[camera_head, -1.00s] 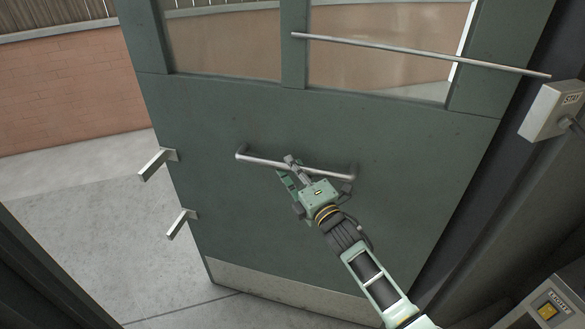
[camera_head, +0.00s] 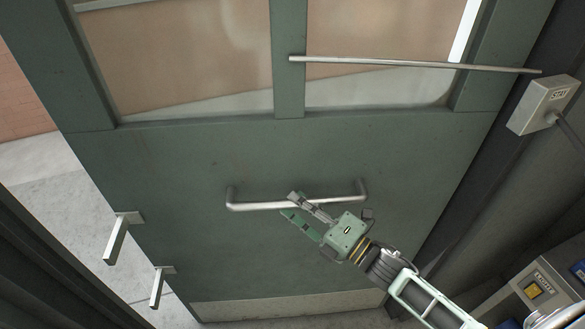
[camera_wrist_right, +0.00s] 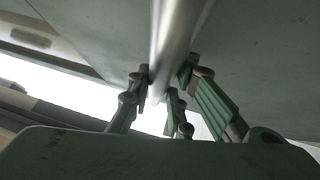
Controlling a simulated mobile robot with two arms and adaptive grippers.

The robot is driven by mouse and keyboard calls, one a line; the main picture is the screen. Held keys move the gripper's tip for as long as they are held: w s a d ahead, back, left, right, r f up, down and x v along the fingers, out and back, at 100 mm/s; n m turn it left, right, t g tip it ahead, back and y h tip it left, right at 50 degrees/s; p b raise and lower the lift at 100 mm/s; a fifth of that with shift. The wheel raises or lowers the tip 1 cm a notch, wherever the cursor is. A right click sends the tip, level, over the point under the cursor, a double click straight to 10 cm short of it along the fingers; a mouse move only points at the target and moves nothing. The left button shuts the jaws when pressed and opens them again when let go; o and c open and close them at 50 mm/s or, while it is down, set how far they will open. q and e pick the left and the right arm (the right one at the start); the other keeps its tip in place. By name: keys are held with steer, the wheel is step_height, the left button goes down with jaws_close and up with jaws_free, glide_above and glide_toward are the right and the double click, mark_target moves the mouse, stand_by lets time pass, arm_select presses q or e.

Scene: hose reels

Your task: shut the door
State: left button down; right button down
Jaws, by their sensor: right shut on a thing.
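The green door (camera_head: 190,170) stands partly open in the head view, with a gap on its left side. A silver bar handle (camera_head: 245,206) runs across its middle. My right gripper (camera_head: 296,206) is shut on this handle, near its middle. In the right wrist view the handle (camera_wrist_right: 175,35) runs between the fingers (camera_wrist_right: 168,90). Two metal brackets (camera_head: 118,238) stick out from the door's left edge. My left gripper is not in view.
A grey box marked STAY (camera_head: 543,104) is on the right, at the end of a thin metal rod (camera_head: 400,65) across the door's window. A panel with a yellow button (camera_head: 533,290) is at lower right. A dark frame (camera_head: 45,270) stands at left.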

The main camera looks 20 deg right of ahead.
steer(key=s+d+n+g+y, duration=0.1)
steer(key=s+n+g+y, duration=0.2)
steer(key=s, duration=0.8)
steer(key=shift+s+d+g+y, duration=0.2)
steer(key=shift+s+g+y, duration=0.15)
steer(key=shift+y, duration=0.25)
steer(key=shift+r, duration=0.1)
steer(key=c, duration=1.9)
jaws_free()
steer(key=shift+c, duration=0.2)
steer(key=o, duration=0.3)
steer(key=shift+s+d, duration=0.15)
steer(key=shift+s, duration=0.15)
steer(key=shift+w, duration=0.1)
steer(key=shift+d, duration=0.1)
